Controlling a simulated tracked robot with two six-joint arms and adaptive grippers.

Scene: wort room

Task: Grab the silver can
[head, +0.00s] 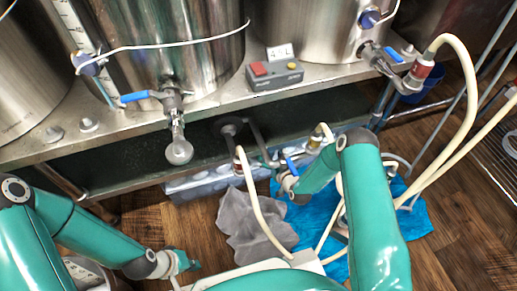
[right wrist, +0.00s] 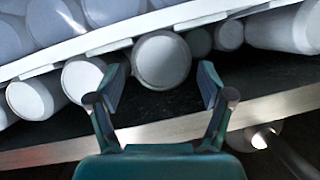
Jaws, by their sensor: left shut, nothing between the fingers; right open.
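In the right wrist view a pale grey-silver can (right wrist: 162,61) shows its round end between and just beyond the fingertips of my right gripper (right wrist: 160,82). The gripper is open, with a finger on either side and nothing held; whether a finger touches the can is unclear. Similar cans lie beside it, one to the left (right wrist: 82,80) and others to the right. In the head view my right arm reaches toward the space under the bench, and its fingers are not clearly seen there. My left gripper (head: 184,262) is shut and empty above the wooden floor.
A metal bench (head: 45,135) carries steel tanks (head: 165,50) and a grey control box (head: 275,75). A pale bin (head: 195,186) sits below. Cream hoses (head: 468,90) loop at the right. Grey cloth (head: 245,225) and blue cloth (head: 412,218) lie on the floor. A white rail (right wrist: 110,40) crosses the wrist view.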

